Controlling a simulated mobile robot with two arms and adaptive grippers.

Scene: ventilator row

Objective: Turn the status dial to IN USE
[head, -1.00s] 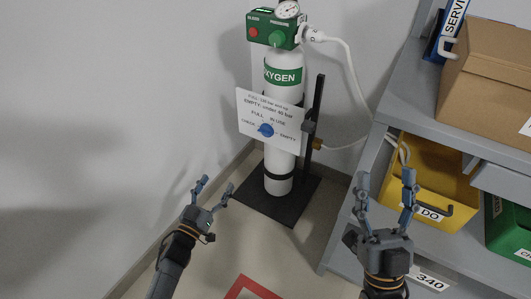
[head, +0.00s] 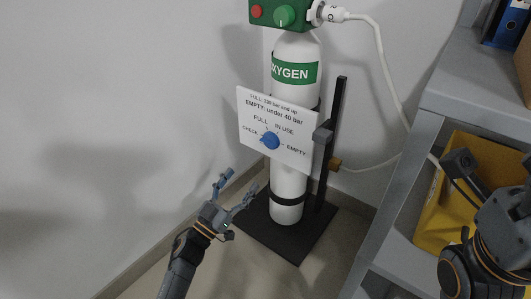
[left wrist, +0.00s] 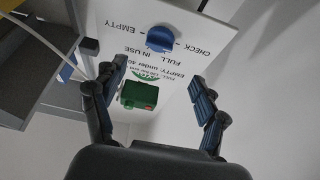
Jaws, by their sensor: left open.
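The blue status dial (head: 270,141) sits on a white sign plate (head: 300,150) fixed to the front of the oxygen cylinder (head: 290,190). Around it are the words CHECK, FULL, IN USE and EMPTY. I cannot tell for sure which word it points at. My left gripper (head: 241,182) is open and empty, below and left of the plate. In the left wrist view, the dial (left wrist: 160,38) appears upside down, beyond the open fingers (left wrist: 157,74) and not touched. My right gripper is partly visible at the right edge, and its fingers are unclear.
A green box (head: 290,12) with a red button and green knob tops the cylinder. A black stand base (head: 290,240) and post (head: 328,150) support it. A white hose runs right. A grey shelf (head: 455,85) with a yellow bin (head: 435,220) stands at right. Bare wall lies left.

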